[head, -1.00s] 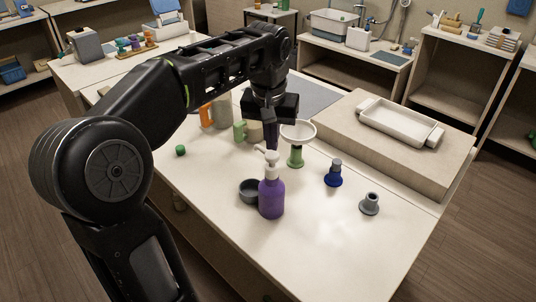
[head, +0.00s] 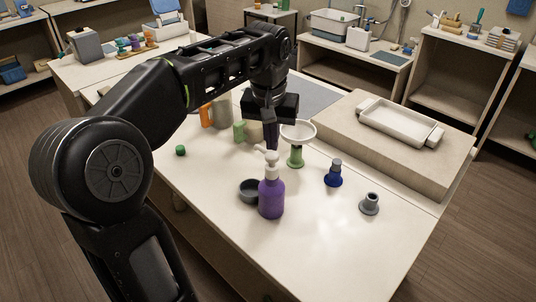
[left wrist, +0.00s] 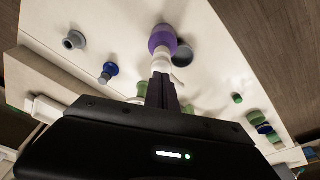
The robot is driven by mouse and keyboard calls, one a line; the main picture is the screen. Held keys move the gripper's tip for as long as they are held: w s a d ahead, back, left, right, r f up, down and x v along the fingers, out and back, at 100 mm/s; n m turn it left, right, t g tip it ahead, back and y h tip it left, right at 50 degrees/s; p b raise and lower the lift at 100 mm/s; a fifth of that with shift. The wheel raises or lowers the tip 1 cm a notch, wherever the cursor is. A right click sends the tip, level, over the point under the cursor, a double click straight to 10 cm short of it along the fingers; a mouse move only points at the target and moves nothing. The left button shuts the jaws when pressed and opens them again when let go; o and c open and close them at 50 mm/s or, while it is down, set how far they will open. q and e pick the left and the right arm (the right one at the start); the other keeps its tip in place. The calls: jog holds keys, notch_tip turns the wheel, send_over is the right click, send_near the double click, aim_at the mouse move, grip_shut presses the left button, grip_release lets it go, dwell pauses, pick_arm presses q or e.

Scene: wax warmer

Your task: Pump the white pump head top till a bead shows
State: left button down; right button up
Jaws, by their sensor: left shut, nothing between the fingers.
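A purple bottle (head: 271,198) stands upright on the table, with a white pump head (head: 272,160) on top. My left gripper (head: 271,147) is shut and empty, pointing down with its fingertips right at the top of the pump head. In the left wrist view the closed fingers (left wrist: 162,85) reach toward the white pump head (left wrist: 161,62), and the purple bottle (left wrist: 162,38) shows beyond it. I cannot tell whether the fingertips touch the pump. A dark grey bowl (head: 249,190) is beside the bottle. No bead can be made out. My right gripper is out of view.
A white funnel-like dish on a green base (head: 296,157), a blue bottle (head: 333,175) and a grey stopper-shaped piece (head: 369,204) stand to the right. A green cap (head: 180,150) lies left. A white tray (head: 400,122) sits on a raised board.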

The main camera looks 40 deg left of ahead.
pick_arm(q)
jog(key=shift+f, duration=0.15)
jog(key=shift+f+b, duration=1.1)
jog(key=shift+f, duration=0.2)
jog(key=shift+r, duration=0.15)
jog(key=shift+r+p, duration=1.25)
jog(key=shift+r, duration=0.05)
jog(key=shift+f, duration=0.15)
